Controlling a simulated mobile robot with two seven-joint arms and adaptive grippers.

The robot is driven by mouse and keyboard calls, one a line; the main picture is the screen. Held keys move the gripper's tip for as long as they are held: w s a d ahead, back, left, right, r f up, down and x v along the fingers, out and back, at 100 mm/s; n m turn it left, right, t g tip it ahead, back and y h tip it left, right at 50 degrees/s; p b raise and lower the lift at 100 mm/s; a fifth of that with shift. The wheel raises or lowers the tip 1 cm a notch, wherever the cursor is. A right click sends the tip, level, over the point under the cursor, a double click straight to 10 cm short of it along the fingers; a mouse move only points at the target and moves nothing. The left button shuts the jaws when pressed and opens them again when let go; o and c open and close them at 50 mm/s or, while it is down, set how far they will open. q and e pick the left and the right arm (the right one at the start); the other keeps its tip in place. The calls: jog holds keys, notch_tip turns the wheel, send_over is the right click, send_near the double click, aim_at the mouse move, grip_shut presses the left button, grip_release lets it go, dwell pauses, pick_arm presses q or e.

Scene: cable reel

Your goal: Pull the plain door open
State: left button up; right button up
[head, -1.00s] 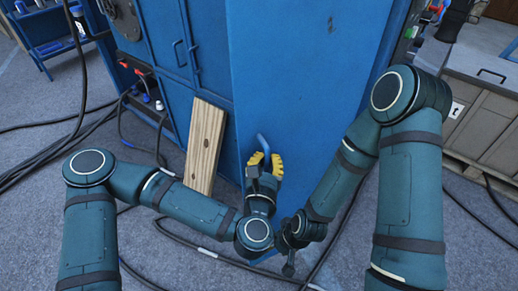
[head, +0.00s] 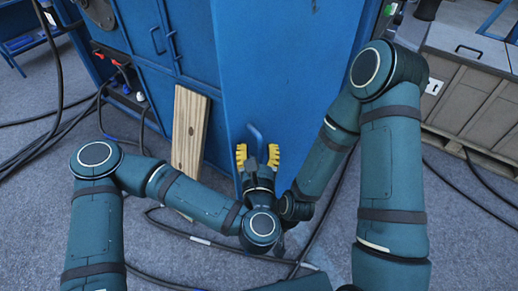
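The plain door (head: 290,70) is the smooth blue panel in the middle of the head view. Its blue bar handle (head: 254,133) stands out low near the panel's left edge. My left gripper (head: 257,157) has yellow fingertips spread apart, just below and in front of the handle. The handle's lower end shows between the fingertips; I cannot tell whether they touch it. My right arm (head: 325,165) reaches down close beside the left wrist. Its gripper is mostly hidden behind the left wrist. I cannot tell whether the door is ajar.
A wooden board (head: 189,130) leans against the blue cabinet (head: 170,45) left of the door. Black cables (head: 165,225) lie across the grey floor, some under my arms. A grey cabinet (head: 480,85) stands at the right.

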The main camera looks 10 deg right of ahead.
pick_arm(q)
jog(key=shift+d+r, duration=0.1)
jog(key=shift+d, duration=0.05)
send_near(258, 104)
jog(key=x, duration=0.5)
jog(key=shift+r, duration=0.1)
